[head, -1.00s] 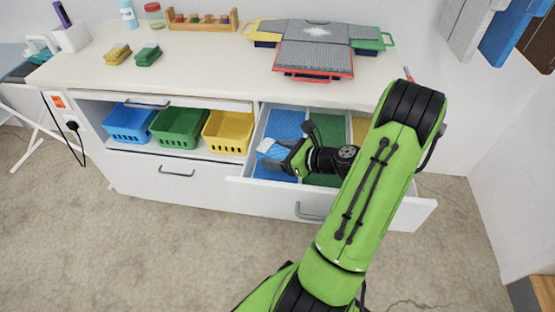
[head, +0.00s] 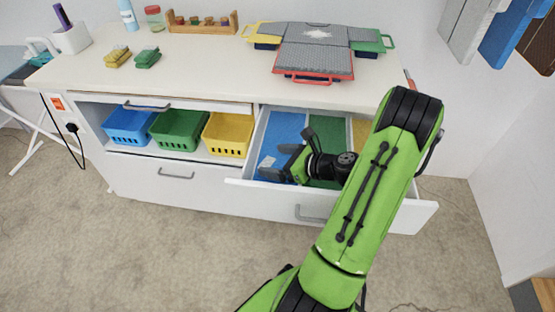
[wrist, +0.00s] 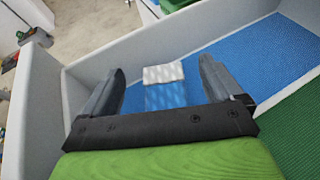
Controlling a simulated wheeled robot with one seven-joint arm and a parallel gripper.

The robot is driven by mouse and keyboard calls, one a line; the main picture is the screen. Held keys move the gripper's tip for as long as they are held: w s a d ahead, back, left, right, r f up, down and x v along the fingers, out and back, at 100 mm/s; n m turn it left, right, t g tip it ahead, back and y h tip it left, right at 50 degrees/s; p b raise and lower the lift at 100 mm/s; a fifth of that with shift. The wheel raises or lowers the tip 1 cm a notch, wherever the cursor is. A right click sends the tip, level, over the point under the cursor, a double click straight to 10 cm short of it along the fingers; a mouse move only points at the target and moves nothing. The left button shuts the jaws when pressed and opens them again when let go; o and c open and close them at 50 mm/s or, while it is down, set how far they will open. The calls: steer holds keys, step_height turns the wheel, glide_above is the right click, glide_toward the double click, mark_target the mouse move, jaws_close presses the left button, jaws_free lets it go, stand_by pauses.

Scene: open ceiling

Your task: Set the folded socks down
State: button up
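The folded socks, white at one end and light blue patterned at the other, show in the wrist view (wrist: 164,75) between my fingers. In the head view their pale end (head: 267,161) is in the blue-lined compartment (head: 283,127) of the open drawer, near its left wall. They appear to lie on the blue lining. My gripper (head: 283,162) reaches low into that compartment. In the wrist view my gripper (wrist: 162,68) is open, its fingers wide apart, with a gap on each side of the socks. The gripper's base hides the near end of the socks.
The drawer also has a green-lined compartment (head: 328,135) and a yellow one (head: 362,130). The drawer's front (head: 290,203) and left wall are close to my gripper. Blue, green and yellow baskets (head: 228,134) stand on the shelf at left. Folded cloths (head: 147,57) lie on the countertop.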

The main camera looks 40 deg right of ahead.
steer(key=shift+r, duration=0.1)
steer(key=shift+s+d+r+p, duration=0.25)
steer(key=shift+s+r+p, duration=0.35)
steer(key=shift+r, duration=0.35)
steer(key=p+v, duration=0.3)
steer(key=v, duration=0.7)
steer(key=shift+s, duration=0.3)
